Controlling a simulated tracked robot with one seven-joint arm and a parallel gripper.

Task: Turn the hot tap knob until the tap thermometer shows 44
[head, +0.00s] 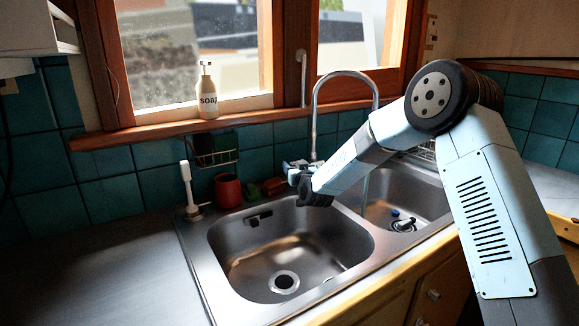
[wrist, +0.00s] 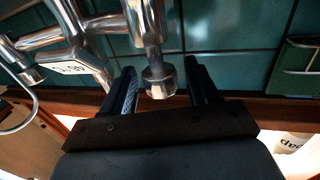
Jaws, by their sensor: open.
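The chrome tap (head: 315,110) stands behind the double sink, with its arched spout over the right basin. A pale stream shows under the spout. In the wrist view, a round chrome knob end (wrist: 158,82) lies between the two dark fingers of my gripper (wrist: 160,88). The fingers are open, with a visible gap on each side of it. No hot or cold mark shows on the knob. The thermometer display (wrist: 76,67) is a small light panel beside the tap body, tilted and upside down; its digits are too small to read surely. In the head view, my gripper (head: 295,172) partly hides the tap's base.
A red cup (head: 228,190), a white upright brush (head: 188,188) and a wire rack (head: 215,155) are left of the tap. A soap bottle (head: 207,92) stands on the window sill (head: 150,133). The left basin (head: 255,265) is empty. The left counter (head: 90,265) is clear.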

